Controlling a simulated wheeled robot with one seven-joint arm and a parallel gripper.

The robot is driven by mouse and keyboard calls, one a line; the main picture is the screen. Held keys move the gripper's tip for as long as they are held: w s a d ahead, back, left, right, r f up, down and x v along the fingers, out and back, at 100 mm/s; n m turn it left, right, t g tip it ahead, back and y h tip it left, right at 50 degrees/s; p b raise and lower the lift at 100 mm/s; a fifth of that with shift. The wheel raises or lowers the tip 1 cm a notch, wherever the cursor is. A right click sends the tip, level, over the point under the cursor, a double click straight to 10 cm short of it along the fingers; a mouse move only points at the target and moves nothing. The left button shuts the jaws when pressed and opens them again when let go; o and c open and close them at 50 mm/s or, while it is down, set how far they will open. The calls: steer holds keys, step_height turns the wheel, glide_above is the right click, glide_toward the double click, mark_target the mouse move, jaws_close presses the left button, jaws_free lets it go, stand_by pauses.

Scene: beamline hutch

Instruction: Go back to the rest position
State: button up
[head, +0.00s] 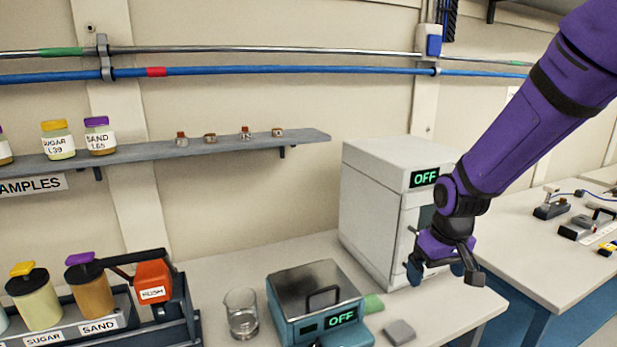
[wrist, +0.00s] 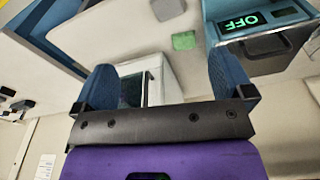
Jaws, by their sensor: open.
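My purple arm comes in from the upper right in the head view. My gripper (head: 441,270) hangs above the bench in front of the white cabinet (head: 372,205), whose display reads OFF. In the wrist view my gripper (wrist: 165,85) shows two blue fingers spread wide apart, with nothing between them but the cabinet (wrist: 180,70) beyond. The gripper is open and empty. The cabinet's lower right front is partly hidden behind the gripper in the head view.
A teal device (head: 318,305) reading OFF, a glass beaker (head: 241,313), a green pad (head: 373,304) and a grey block (head: 399,332) are on the bench. A rack (head: 190,325) holds sugar and sand jars at left. A shelf (head: 215,147) runs above. Another bench (head: 545,265) stands right.

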steer(key=s+d+r+m+t, duration=0.1)
steer(key=s+d+r+t, duration=0.1)
steer(key=s+r, duration=0.7)
steer(key=s+d+r+m+t, duration=0.1)
steer(key=s+d+r, duration=0.1)
steer(key=s+r, duration=0.8)
steer(key=shift+s+d+r+t, duration=0.3)
steer(key=shift+s+t, duration=0.1)
steer(key=shift+s, duration=0.75)
